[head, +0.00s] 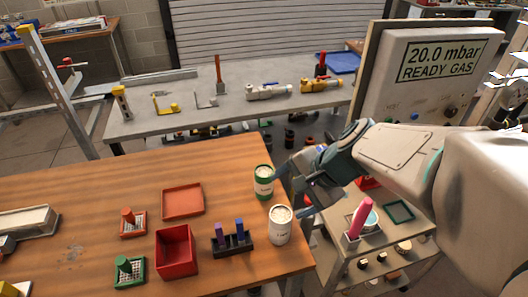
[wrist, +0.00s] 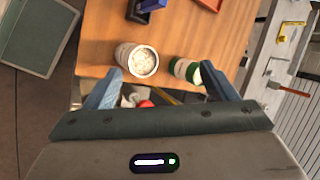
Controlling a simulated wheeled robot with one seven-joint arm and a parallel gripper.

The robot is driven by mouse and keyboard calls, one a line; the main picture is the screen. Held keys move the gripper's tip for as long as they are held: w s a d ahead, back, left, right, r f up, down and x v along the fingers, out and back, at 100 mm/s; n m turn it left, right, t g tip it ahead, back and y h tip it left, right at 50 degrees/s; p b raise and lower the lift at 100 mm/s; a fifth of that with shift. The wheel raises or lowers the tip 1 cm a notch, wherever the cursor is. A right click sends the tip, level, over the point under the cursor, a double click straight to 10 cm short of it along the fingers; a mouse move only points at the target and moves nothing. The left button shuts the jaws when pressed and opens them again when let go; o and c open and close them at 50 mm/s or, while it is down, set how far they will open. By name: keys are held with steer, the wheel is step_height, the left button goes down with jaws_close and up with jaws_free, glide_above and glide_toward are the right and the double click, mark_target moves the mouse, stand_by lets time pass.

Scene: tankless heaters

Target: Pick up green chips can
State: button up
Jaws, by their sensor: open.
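The green chips can (head: 263,182), green with a pale band and a light top, stands upright near the right edge of the wooden table. In the wrist view the green can (wrist: 185,70) lies ahead of the gap between the fingers, nearer the right finger. My gripper (head: 291,191) is open and empty, just to the right of the can in the head view. In the wrist view my gripper's two fingers (wrist: 160,80) are spread wide. A white can (head: 280,225) stands in front of the green can and shows near the left finger in the wrist view (wrist: 137,60).
A lower grey cart (head: 345,262) is at the right. A grey bench (head: 220,112) with valves is behind.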

steer(key=w+a+f+m+t+y+b, duration=0.2)
steer(key=w+a+f+m+y, duration=0.15)
steer(key=w+m, duration=0.5)
steer(key=m+t+b, duration=0.3)
steer(key=m, duration=0.5)
glide_toward(264, 180)
steer(key=w+a+f, duration=0.2)
steer(key=w+f, duration=0.2)
steer(key=f, duration=0.1)
steer(key=shift+w+a+f, duration=0.2)
steer(key=shift+w, duration=0.2)
steer(key=shift+w+a+f, duration=0.15)
steer(key=shift+w, duration=0.25)
steer(key=shift+x, duration=2.85)
steer(key=shift+a+r, duration=0.1)
